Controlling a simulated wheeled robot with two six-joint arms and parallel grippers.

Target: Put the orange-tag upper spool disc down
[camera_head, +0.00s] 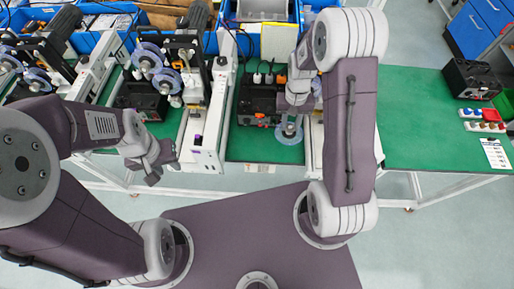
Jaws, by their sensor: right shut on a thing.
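My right gripper (294,113) is over the green bench in front of the middle black box, pointing down and shut on a spool disc. The spool disc (289,132) is a blue-grey ring with a pale hub, just below the gripper near the bench's front edge. I cannot tell whether it touches the bench, and no orange tag can be made out on it. My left gripper (163,167) is open and empty in front of the bench's front edge, left of the white machine frame.
Coder machines with similar discs (147,58) stand at the left. A black box with an orange part (258,100) sits behind the held disc. Blue bins (265,12) line the back. The green bench (425,130) is mostly clear at the right, with a small rack (483,120) and a paper sheet (495,153).

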